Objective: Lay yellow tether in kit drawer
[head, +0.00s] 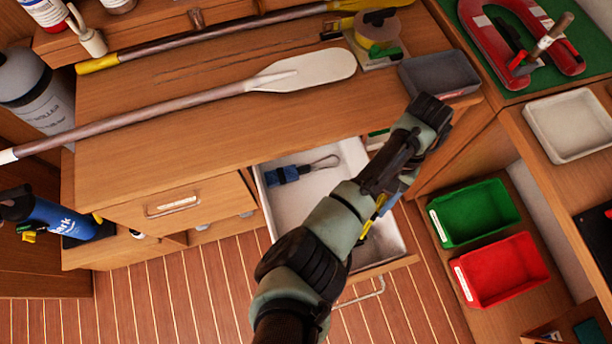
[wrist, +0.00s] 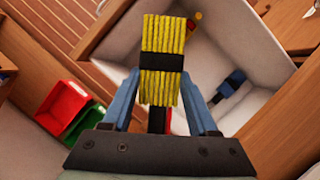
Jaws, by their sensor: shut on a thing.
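The yellow tether (wrist: 162,95) is a folded bundle with a black band round its middle. In the wrist view my gripper (wrist: 161,88) has its two blue fingers shut on the bundle's sides. In the head view a little of the tether's yellow (head: 381,201) shows beside my arm, which hides most of it and my gripper. The kit drawer (head: 292,212) is pulled open and white inside; in the wrist view its pale interior (wrist: 215,62) lies beyond and right of the tether. The tether appears above the drawer; its height is unclear.
A blue bundle with a metal loop (head: 285,174) lies in the drawer's far left part. Green (head: 474,212) and red (head: 500,269) bins stand right of the drawer. A paddle (head: 300,70) lies on the worktop, near a grey tray (head: 438,73). Much drawer floor looks bare.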

